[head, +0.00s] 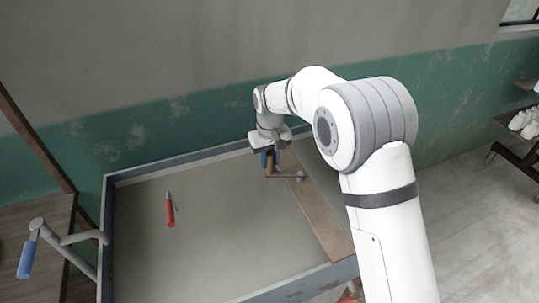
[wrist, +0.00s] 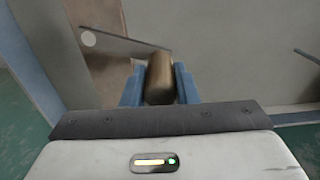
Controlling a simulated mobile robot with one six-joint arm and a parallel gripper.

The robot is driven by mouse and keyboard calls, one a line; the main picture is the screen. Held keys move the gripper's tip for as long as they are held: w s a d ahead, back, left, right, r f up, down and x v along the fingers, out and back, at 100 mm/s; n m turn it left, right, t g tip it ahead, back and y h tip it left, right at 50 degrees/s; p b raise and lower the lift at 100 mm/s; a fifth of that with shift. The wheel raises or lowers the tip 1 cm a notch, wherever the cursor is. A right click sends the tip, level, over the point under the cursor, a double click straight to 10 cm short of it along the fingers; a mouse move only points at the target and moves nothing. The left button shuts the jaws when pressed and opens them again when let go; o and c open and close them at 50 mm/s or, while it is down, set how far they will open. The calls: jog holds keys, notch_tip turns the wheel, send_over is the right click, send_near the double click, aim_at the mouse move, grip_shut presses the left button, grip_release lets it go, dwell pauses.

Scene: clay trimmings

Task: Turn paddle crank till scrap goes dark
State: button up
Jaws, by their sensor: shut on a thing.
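My gripper (head: 268,160) is shut on the brown wooden crank handle (head: 270,166) above the right part of a wide trough. In the wrist view the handle (wrist: 160,78) stands between my two blue fingers (wrist: 159,86). The scrap (head: 225,240) is an even, dull grey-beige surface filling the trough. No paddle shows.
A red-handled tool (head: 170,210) lies on the scrap's left part. A bent grey pipe with a blue grip (head: 27,258) stands left of the trough. The trough's blue-grey rim (head: 175,161) runs along the wall. Shelves with white items (head: 523,120) stand far right.

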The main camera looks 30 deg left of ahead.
jog(key=shift+s+d, duration=0.25)
jog(key=shift+s, duration=0.3)
jog(key=shift+s+d+b, duration=0.95)
jog(key=shift+s+d, duration=0.4)
jog(key=shift+d, duration=0.1)
jog(key=shift+d, duration=0.1)
jog(key=d, duration=0.1)
jog(key=s+d+b, duration=0.1)
jog(key=d, duration=0.1)
jog(key=shift+s+d, duration=0.2)
jog(key=shift+d, duration=0.05)
